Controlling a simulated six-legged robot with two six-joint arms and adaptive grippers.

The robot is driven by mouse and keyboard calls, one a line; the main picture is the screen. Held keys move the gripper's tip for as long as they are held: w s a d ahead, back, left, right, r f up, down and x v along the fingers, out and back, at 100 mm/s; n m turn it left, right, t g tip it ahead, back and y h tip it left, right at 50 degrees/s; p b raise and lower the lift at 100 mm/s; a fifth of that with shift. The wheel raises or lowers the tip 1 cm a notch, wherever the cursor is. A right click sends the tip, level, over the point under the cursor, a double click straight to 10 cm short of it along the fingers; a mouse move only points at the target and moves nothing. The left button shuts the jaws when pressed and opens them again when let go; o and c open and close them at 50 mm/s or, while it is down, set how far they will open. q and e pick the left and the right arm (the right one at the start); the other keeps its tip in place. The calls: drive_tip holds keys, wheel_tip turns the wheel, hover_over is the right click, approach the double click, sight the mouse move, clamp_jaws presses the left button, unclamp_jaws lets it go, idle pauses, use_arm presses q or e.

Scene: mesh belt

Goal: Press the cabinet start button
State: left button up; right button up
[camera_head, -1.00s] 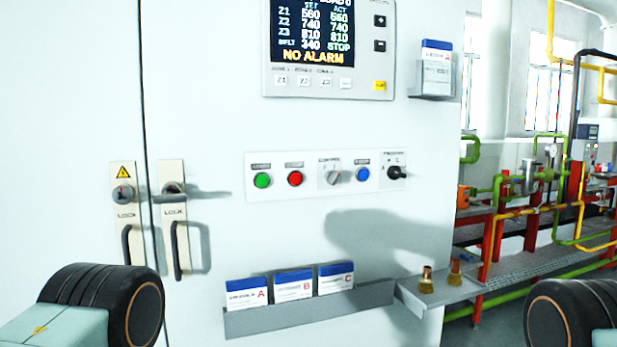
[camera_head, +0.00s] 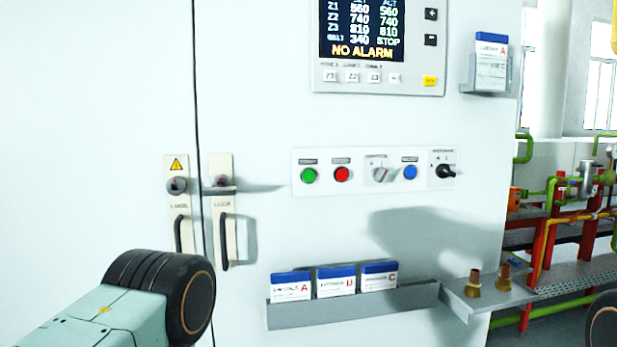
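The white cabinet (camera_head: 400,120) fills most of the head view. A button panel (camera_head: 325,189) is on its front, right of the door seam. It carries a green button (camera_head: 308,176), a red button (camera_head: 342,175), a selector switch (camera_head: 381,175), a blue button (camera_head: 409,172) and a black rotary knob (camera_head: 445,171). The labels above them are too small to read. Part of my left arm shows at lower left, below and left of the panel, apart from it. A sliver of my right arm shows at the lower right edge. Neither gripper's fingers are visible.
A display (camera_head: 362,30) above reads NO ALARM and STOP. Below the panel, a grey rack (camera_head: 350,305) holds cards A, B and C; a shelf (camera_head: 487,298) with two brass parts juts out right. Door locks with handles (camera_head: 223,240) are at left. Pipes (camera_head: 560,215) stand beyond, right.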

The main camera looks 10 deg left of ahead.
use_arm(q)
clamp_jaws()
idle(0.3)
idle(1.2)
